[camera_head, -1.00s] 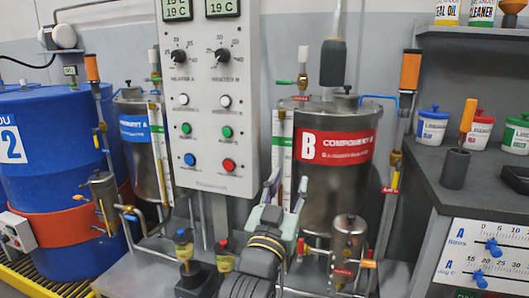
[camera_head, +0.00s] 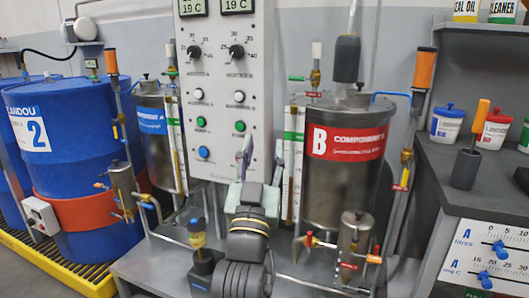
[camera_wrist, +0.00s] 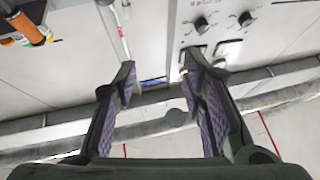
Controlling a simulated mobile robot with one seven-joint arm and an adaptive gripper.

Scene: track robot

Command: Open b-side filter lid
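The B-side filter (camera_head: 355,238) is a small steel canister in front of the steel tank labelled B (camera_head: 335,190), at the lower right of the head view. Its round lid sits on top and looks closed. A red-handled valve stands to its left and an orange one to its right. My gripper (camera_head: 261,163) is left of the filter and above it in the picture, in front of the control panel. In the wrist view my gripper (camera_wrist: 160,82) has its fingers spread apart with nothing between them. The filter is not seen in the wrist view.
The control panel (camera_head: 222,100) stands behind my gripper. A blue drum (camera_head: 75,170) and a second small canister (camera_head: 122,185) are at left. A shelf with tubs (camera_head: 447,125) and an orange-handled tool (camera_head: 476,125) is at right.

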